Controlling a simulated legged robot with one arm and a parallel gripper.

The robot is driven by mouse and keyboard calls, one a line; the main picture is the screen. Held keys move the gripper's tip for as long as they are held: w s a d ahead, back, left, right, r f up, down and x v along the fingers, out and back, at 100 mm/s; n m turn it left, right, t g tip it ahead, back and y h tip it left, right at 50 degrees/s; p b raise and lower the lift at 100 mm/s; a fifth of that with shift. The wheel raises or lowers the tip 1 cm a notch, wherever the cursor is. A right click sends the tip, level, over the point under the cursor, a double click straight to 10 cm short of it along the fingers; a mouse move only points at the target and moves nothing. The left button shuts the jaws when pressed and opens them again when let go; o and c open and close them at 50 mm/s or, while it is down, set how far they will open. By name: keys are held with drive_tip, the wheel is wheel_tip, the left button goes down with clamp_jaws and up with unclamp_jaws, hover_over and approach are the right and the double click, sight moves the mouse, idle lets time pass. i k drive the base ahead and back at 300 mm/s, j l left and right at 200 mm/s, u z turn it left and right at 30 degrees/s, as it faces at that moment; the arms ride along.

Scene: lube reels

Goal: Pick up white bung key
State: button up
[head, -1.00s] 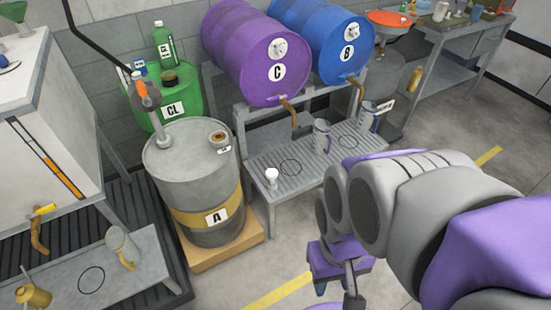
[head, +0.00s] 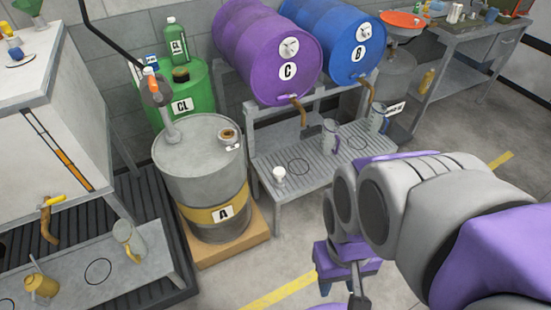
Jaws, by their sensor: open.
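A small white object (head: 279,175), which looks like the white bung key, stands at the left front of the grey slatted drip bench (head: 262,203) below the purple drum. Its exact shape is too small to tell. My gripper (head: 342,293) is low in the picture, to the right of and below the white object, in front of the bench. It is open, points downward and is well apart from the key. Its fingertips are partly cut off by the bottom edge.
Grey drum A (head: 205,175) stands left of the bench on a wooden base. Purple drum C (head: 262,55) and blue drum B (head: 340,45) lie above the bench with taps. Jugs (head: 330,137) stand on it. A white cabinet (head: 50,110) is at left. Floor before the bench is clear.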

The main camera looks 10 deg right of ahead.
sight(279, 172)
drive_tip(key=i+l+u, duration=0.1)
drive_tip(key=l, duration=0.3)
drive_tip(key=i+l+u, duration=0.1)
drive_tip(key=l, duration=0.3)
drive_tip(key=i+l+u, duration=0.15)
drive_tip(key=l, duration=0.25)
drive_tip(key=i+l+u, duration=0.1)
drive_tip(key=i+l, duration=0.15)
drive_tip(key=l, duration=0.2)
drive_tip(key=i+l+u, duration=0.1)
drive_tip(key=l, duration=0.3)
drive_tip(key=i+l+u, duration=0.1)
drive_tip(key=l, duration=0.2)
drive_tip(key=i+l, duration=0.15)
drive_tip(key=l, duration=0.2)
drive_tip(key=i+l+u, duration=0.15)
drive_tip(key=l, duration=0.2)
drive_tip(key=i, duration=0.25)
